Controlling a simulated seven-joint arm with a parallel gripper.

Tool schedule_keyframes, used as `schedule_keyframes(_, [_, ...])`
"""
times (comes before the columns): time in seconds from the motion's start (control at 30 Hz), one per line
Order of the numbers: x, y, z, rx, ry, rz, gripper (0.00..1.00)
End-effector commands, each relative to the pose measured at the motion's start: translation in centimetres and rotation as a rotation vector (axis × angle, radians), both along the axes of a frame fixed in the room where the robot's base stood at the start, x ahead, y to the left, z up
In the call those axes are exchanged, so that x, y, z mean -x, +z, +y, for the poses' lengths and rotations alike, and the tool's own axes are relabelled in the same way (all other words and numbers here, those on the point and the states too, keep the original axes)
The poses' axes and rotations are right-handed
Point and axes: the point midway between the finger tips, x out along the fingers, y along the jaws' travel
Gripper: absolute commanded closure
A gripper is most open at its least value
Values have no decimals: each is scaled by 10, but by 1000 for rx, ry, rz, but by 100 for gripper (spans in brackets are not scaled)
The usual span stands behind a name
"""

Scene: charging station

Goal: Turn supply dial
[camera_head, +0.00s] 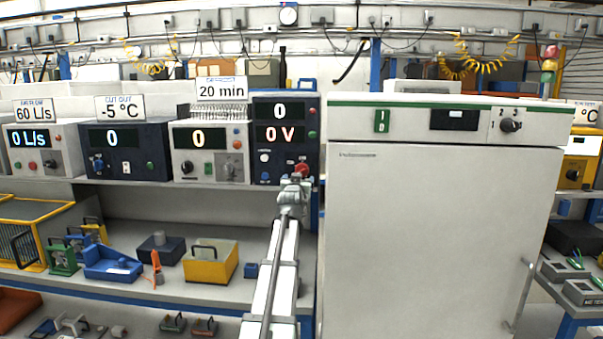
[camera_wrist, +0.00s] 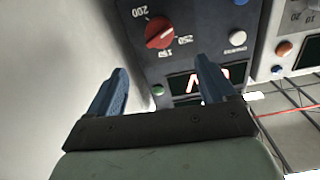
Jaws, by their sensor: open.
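The supply (camera_head: 259,121) is a dark upright unit on the shelf, with two displays reading 0 and 0 V. Its red dial (camera_head: 302,168) is low on the right of the front, partly behind my gripper (camera_head: 296,181). In the wrist view the red dial (camera_wrist: 158,33) shows whole, upside down, with a white pointer line and numbers such as 200 around it. My gripper (camera_wrist: 160,75) is open there, its blue fingers apart and empty. The dial lies beyond the fingertips, roughly in line with the gap between them, and no contact shows.
A large white cabinet (camera_head: 430,230) stands just right of the supply; its pale side lies close to one finger in the wrist view. A white unit (camera_head: 208,150) with knobs adjoins on the left.

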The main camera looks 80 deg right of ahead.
Motion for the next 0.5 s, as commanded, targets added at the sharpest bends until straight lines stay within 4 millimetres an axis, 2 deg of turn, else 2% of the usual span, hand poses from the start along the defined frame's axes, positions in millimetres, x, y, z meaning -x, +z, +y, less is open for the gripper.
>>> schedule_keyframes(0.5, [0,0,-89,-2,-1,1,16])
